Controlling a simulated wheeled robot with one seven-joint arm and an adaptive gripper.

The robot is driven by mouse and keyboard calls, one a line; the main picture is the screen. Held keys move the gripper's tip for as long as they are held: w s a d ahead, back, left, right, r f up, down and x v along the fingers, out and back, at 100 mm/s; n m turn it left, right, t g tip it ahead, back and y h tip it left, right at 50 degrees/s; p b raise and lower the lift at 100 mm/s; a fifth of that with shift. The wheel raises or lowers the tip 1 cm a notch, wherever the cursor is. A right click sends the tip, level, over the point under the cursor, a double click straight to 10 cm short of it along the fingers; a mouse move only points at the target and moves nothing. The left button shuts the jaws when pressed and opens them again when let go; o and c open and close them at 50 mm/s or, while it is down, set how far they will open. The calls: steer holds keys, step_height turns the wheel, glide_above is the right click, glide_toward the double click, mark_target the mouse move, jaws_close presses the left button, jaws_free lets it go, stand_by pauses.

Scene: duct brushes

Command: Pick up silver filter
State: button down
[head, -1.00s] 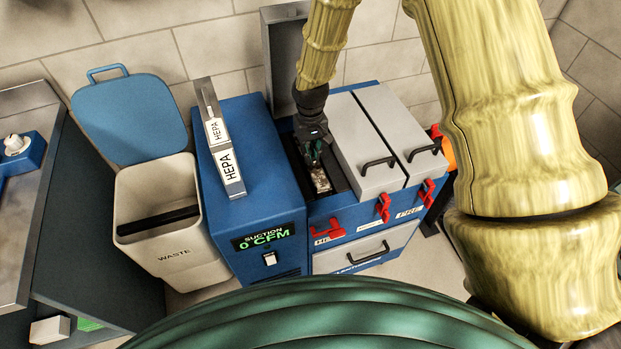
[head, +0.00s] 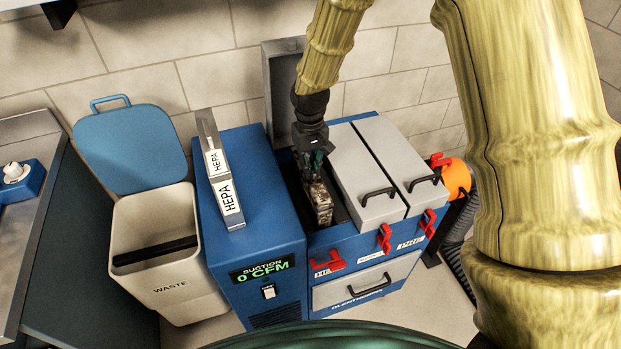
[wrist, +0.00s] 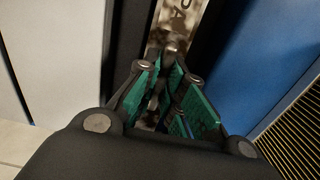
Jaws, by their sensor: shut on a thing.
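A silver filter (head: 321,204), stained with dark grime, is held upright in my gripper (head: 316,168) at the open left slot of the blue machine (head: 345,243). Its lower end is at the slot, and I cannot tell whether it is fully clear. In the wrist view the green-padded fingers of my gripper (wrist: 172,95) are closed on the filter (wrist: 180,25), which shows part of a printed label. A cleaner silver filter labelled HEPA (head: 221,172) stands on the blue suction box to the left.
The slot's grey lid (head: 281,90) stands open behind it. Two grey lids (head: 361,170) with black handles are shut to the right. Red latches (head: 385,238) line the front. An open waste bin (head: 160,270) stands at left.

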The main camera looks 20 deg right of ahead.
step_height(320, 180, up, 43)
steer(key=p, duration=1.8)
stand_by(0.8)
steer(key=shift+d+f, duration=0.1)
steer(key=shift+f, duration=0.05)
